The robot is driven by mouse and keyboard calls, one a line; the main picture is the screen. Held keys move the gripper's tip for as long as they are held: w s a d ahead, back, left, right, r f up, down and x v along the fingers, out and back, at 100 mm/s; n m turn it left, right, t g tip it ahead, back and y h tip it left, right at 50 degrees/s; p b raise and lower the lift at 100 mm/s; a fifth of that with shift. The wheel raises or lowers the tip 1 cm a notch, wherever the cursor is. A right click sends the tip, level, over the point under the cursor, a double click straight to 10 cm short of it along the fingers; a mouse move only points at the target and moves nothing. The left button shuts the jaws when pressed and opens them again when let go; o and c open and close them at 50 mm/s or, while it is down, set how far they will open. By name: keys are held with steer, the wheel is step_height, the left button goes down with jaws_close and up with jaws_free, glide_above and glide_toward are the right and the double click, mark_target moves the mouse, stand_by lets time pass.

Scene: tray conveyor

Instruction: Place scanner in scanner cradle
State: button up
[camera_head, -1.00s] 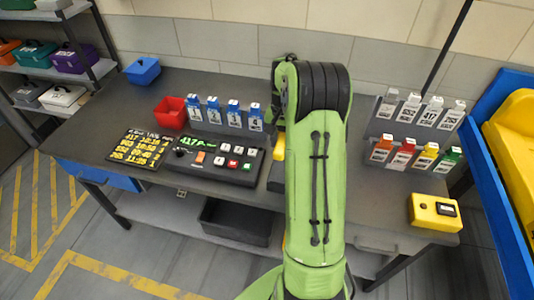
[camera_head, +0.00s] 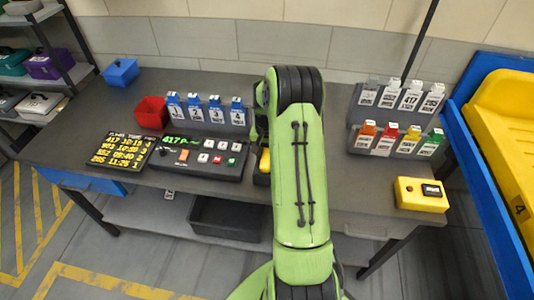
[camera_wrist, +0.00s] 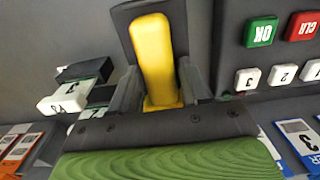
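The yellow scanner (camera_wrist: 154,55) stands between the two fingers of my gripper (camera_wrist: 162,88) in the wrist view. The fingers appear to press on the sides of its wider base. The dark scanner cradle (camera_wrist: 124,14) shows around and behind the scanner. In the head view, a yellow part of the scanner (camera_head: 265,160) shows just left of my arm, above the dark cradle (camera_head: 261,180). My arm hides the rest of it and most of the gripper. I cannot tell whether the scanner is fully seated.
A button console (camera_head: 200,157) is left of the cradle, with a rack of blue tags (camera_head: 207,117) behind it. A red bin (camera_head: 151,113) is further left. Tag racks (camera_head: 398,120) and a yellow box (camera_head: 421,194) are on the table's right side.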

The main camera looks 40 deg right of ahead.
mark_target(267, 154)
steer(key=o, duration=0.3)
step_height(267, 154, up, 12)
steer(key=p, duration=0.2)
steer(key=s+a+r+n+t+h, duration=0.1)
steer(key=s+a+r+n+t, duration=0.2)
steer(key=a+r, duration=0.85)
steer(key=s+a+r+n+t+y, duration=0.1)
steer(key=s+a+n, duration=0.6)
steer(key=s+a, duration=0.7)
steer(key=s+r+t, duration=0.1)
steer(key=s, duration=0.2)
steer(key=shift+a+t, duration=0.3)
steer(key=shift+s+r, duration=0.1)
